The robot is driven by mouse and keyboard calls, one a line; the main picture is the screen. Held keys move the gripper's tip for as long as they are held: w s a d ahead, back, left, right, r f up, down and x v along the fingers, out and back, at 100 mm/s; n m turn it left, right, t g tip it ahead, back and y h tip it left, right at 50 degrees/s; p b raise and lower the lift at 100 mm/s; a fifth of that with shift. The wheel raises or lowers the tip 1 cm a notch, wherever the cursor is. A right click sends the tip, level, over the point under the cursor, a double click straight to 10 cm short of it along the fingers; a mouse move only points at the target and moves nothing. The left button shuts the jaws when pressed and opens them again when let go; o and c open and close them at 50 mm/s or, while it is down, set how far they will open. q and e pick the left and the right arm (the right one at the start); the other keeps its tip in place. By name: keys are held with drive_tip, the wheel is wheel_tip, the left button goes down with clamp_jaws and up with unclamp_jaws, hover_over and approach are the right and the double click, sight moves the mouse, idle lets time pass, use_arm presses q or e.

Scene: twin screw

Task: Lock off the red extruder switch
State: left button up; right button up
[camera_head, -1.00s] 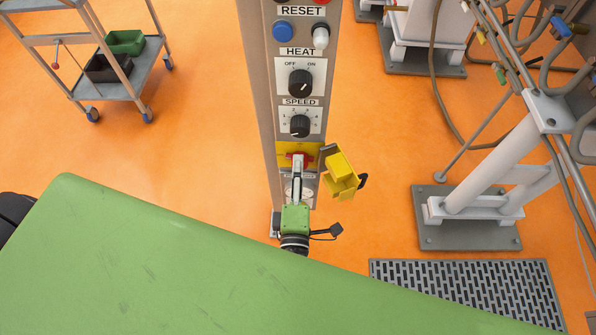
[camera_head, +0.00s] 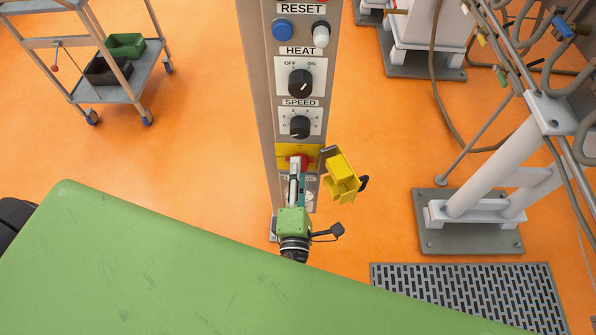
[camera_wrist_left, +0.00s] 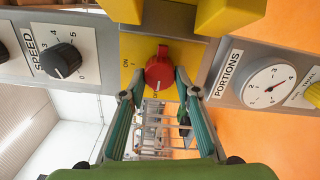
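The red extruder switch (camera_head: 299,162) is a knob on a yellow plate (camera_head: 284,150) low on the control column. In the left wrist view the red knob (camera_wrist_left: 159,72) has ON and partly hidden OFF marks beside it. My left gripper (camera_head: 296,170) is at the switch, below it in the head view. Its teal fingers (camera_wrist_left: 163,75) stand on both sides of the knob, tips very near it. I cannot tell whether they press on it. A yellow hinged cover (camera_head: 341,178) stands open to the right of the switch. My right gripper is not in view.
The SPEED knob (camera_head: 300,127) and HEAT knob (camera_head: 301,83) sit above the switch. A PORTIONS dial (camera_wrist_left: 268,87) lies beyond it in the wrist view. A trolley (camera_head: 142,85) stands at the left, white pipe supports (camera_head: 492,170) at the right.

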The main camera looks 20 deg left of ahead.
use_arm(q)
drive_tip(key=shift+o, duration=1.3)
drive_tip(key=shift+s, duration=0.1)
drive_tip(key=v, duration=1.2)
